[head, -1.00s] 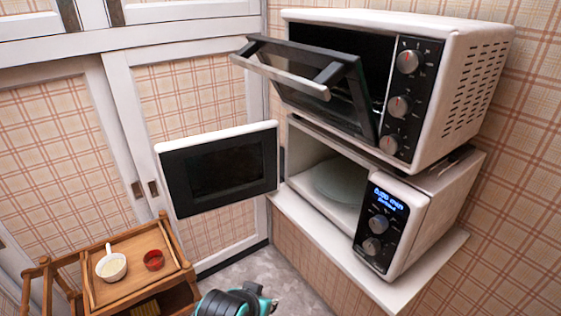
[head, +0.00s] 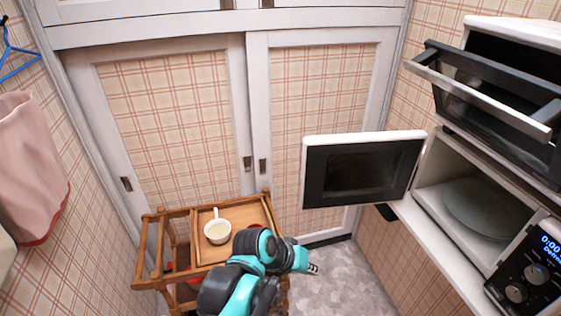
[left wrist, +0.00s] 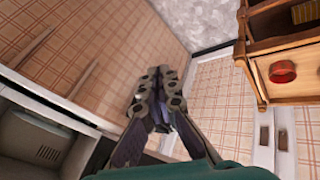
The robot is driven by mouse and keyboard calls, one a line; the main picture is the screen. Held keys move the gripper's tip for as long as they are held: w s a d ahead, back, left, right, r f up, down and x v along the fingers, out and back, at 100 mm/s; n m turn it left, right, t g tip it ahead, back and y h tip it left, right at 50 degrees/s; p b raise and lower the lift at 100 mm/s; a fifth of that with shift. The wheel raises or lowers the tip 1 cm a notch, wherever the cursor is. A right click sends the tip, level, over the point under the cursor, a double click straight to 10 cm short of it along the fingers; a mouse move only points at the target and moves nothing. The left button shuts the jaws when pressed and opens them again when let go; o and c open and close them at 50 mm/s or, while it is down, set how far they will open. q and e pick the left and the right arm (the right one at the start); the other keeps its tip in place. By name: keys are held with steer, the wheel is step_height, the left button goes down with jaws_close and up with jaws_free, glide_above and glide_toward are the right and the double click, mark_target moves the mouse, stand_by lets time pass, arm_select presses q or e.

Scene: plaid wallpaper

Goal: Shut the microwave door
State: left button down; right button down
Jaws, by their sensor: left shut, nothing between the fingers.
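The microwave (head: 443,222) is at the right of the head view, with a glass plate (head: 480,205) inside. Its door (head: 365,170), dark with a white edge, stands wide open, swung out to the left of the cavity. The lit control panel (head: 530,275) is cut by the frame's right edge. My left gripper (head: 313,268) is below the door, apart from it, over the floor. In the left wrist view its fingers (left wrist: 158,82) are together and empty. My right gripper is not in view.
A toaster oven (head: 490,95) with its own door tilted open sits above the microwave. A wooden cart (head: 150,250) with a white cup (head: 217,231) stands left of my arm. Sliding cupboard doors (head: 165,120) are behind. Floor (head: 345,280) shows free right of the gripper.

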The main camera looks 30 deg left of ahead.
arm_select(q)
steer(key=w+a+r+n+t+h+p, duration=0.4)
steer(key=w+a+r+n+p, duration=0.15)
steer(key=a+r, duration=0.3)
steer(key=s+a+r+n+t+h+p, duration=0.25)
steer(key=a+r+t, duration=0.25)
steer(key=a+r, duration=0.5)
steer(key=x, duration=1)
steer(key=shift+w+f+m+b, duration=0.3)
steer(key=shift+a+y, duration=0.15)
steer(key=shift+y, duration=0.1)
